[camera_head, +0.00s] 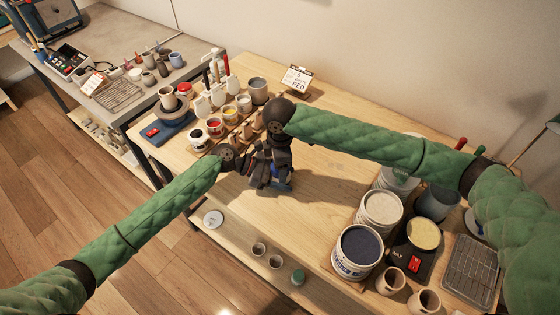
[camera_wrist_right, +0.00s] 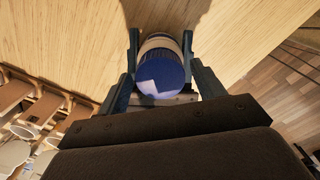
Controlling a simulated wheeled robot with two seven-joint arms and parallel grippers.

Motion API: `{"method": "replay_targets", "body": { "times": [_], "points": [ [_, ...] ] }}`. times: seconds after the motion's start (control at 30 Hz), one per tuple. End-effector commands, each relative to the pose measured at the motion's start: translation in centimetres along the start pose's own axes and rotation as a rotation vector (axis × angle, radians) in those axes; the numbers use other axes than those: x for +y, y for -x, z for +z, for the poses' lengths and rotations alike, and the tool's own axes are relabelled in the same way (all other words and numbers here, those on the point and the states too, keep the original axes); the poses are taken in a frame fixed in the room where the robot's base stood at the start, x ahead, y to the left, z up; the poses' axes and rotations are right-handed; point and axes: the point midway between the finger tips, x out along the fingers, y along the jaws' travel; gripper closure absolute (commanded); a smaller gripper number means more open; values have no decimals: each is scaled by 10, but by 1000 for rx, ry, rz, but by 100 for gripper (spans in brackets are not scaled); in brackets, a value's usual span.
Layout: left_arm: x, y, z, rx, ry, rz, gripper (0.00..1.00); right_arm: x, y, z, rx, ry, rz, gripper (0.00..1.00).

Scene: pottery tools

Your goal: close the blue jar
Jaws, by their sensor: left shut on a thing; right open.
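The blue jar (camera_wrist_right: 160,76) shows in the right wrist view as a round, deep blue top with a pale patch and a dark ribbed side. A pale band lies behind it. My right gripper (camera_wrist_right: 166,72) is open, one finger on each side of the blue top; touching or apart cannot be told. In the head view my left gripper (camera_head: 260,170) comes in from the left and meets the right one over the table, shut on the jar, which is mostly hidden. Only a bit of blue shows below them. Whether lid and body are seated together is unclear.
Paint pots (camera_head: 214,127) and bottles stand behind to the left. A large tin of dark blue (camera_head: 361,246), a hot plate with a yellow pot (camera_head: 423,233) and a wire rack (camera_head: 470,272) are on the right. The wooden table (camera_head: 315,215) is clear in between.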

Motion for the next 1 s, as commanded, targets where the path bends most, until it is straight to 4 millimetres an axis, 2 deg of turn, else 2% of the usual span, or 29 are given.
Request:
{"method": "replay_targets", "body": {
  "times": [0.13, 0.3, 0.37, 0.53, 0.67, 0.8, 0.83, 0.93, 1.0],
  "points": [
    [0, 0, 0, 0, 0, 0, 100, 0, 0, 0, 0, 0, 0, 34],
    [0, 0, 0, 0, 0, 0, 100, 0, 0, 0, 0, 0, 0, 67],
    [0, 0, 0, 0, 0, 0, 100, 0, 0, 0, 0, -1, 0, 77],
    [0, 0, 0, 0, 0, 0, 100, 0, 0, 0, 1, -30, 0, 78],
    [0, 0, 0, 0, -1, -1, 100, 0, 0, -1, 1, -150, -1, 78],
    [0, 0, 0, 0, -1, -1, 100, 0, 1, 0, 0, -140, 1, 78],
    [0, 0, 0, 0, -1, -1, 100, 0, 1, 0, 0, -140, 1, 46],
    [0, 0, 0, 0, -1, -1, 100, 0, 1, 0, 0, -139, 1, 28],
    [0, 0, 0, 0, -1, -1, 100, 0, 1, 0, 0, -139, 1, 28]
  ]
}}
